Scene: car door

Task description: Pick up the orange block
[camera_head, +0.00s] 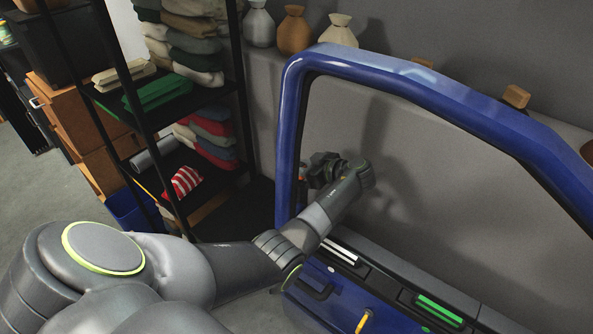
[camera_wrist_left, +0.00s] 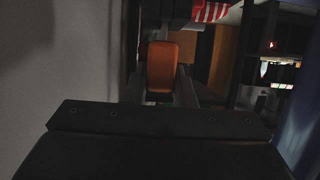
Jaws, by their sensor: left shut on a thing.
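An orange block (camera_wrist_left: 163,68) with rounded edges is in the left wrist view, between the fingers of my left gripper (camera_wrist_left: 160,88). The gripper is shut on it. In the head view my left arm reaches through the window opening of the blue car door (camera_head: 292,125), and my left gripper (camera_head: 318,170) is just inside the frame's left post. There the block is mostly hidden by the gripper and wrist. My right gripper is not in view.
A black shelf (camera_head: 205,99) with folded clothes stands left of the door. A brown block (camera_head: 516,96) shows at the right.

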